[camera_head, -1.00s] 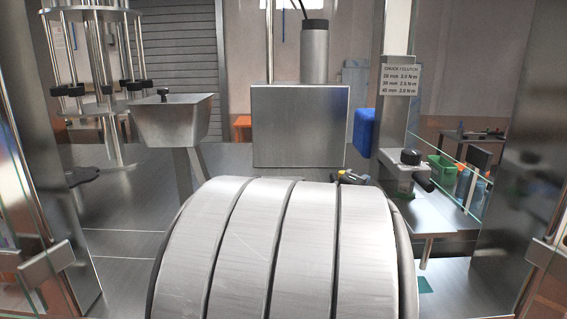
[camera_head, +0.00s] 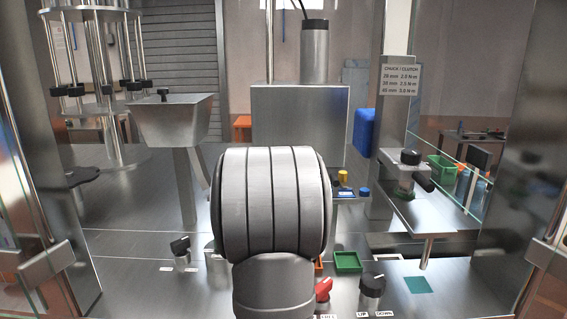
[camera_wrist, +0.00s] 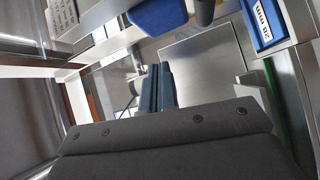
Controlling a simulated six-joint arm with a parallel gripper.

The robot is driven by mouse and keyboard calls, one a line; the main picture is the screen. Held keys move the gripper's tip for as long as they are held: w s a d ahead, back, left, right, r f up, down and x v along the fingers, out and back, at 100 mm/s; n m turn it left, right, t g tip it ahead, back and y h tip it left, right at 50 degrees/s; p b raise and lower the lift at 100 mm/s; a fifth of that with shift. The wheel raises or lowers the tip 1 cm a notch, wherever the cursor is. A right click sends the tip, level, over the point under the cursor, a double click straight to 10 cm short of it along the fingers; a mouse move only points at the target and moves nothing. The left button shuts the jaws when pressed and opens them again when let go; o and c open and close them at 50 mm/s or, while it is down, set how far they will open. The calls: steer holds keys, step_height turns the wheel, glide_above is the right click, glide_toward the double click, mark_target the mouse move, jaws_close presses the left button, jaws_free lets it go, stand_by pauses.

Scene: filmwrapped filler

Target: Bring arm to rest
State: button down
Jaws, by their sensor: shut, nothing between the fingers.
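My gripper (camera_wrist: 156,86) shows in the wrist view, with its two dark fingers side by side and shut, nothing between them. The wide grey body of my gripper fills the bottom of that view. In the head view my own grey, ribbed arm stands in the middle, in front of the steel machine box (camera_head: 300,118). My gripper does not show there; the arm hides what is behind it.
A steel hopper (camera_head: 172,118) stands left of my arm. At right are a clamp (camera_head: 410,172) and a torque sign (camera_head: 400,79). A black knob (camera_head: 372,288), red knob (camera_head: 323,289) and green tray (camera_head: 348,261) lie close to the arm. A blue "28 mm" block (camera_wrist: 264,22) is at upper right.

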steer(key=shift+w+a+r+m+g+h, duration=0.1)
steer(key=shift+w+a+m+g+h, duration=0.1)
steer(key=shift+w, duration=0.35)
steer(key=shift+w+a+m+g+h, duration=0.15)
steer(key=shift+w+g+h, duration=0.05)
steer(key=shift+w, duration=0.4)
steer(key=shift+w+a+r+m+g+h, duration=0.1)
steer(key=shift+w+a+m+g+h, duration=0.1)
steer(key=shift+w, duration=0.35)
